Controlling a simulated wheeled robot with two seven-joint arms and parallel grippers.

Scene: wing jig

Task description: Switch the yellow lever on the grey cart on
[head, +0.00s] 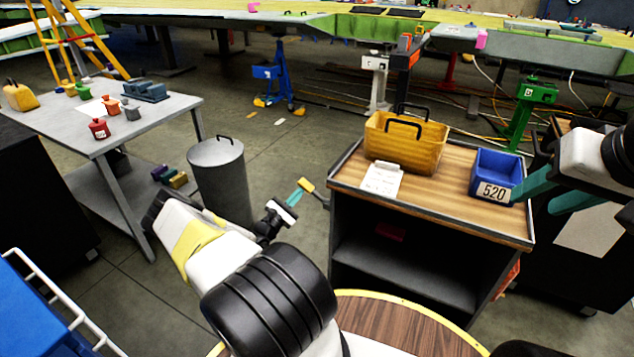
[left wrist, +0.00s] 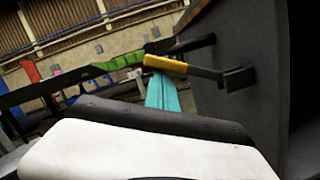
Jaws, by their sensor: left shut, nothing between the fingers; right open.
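The grey cart (head: 385,215) has a wooden top and stands right of centre in the head view. The yellow lever (head: 306,185) sticks out from its left side. In the left wrist view the lever's yellow grip (left wrist: 165,64) is on a dark arm running to a mount on the dark cart side (left wrist: 238,50). My left gripper (head: 295,197) is shut and empty, its teal fingertips close beside the yellow grip. In the left wrist view the fingers (left wrist: 162,95) appear just below the grip; I cannot tell whether they touch. My right gripper (head: 553,192) is open and empty, by the cart's right edge.
On the cart top are a yellow tote (head: 405,145), a paper sheet (head: 382,179) and a blue bin (head: 496,174) marked 520, near my right gripper. A grey drum (head: 218,175) stands left of my left gripper. A grey table (head: 150,125) is further left.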

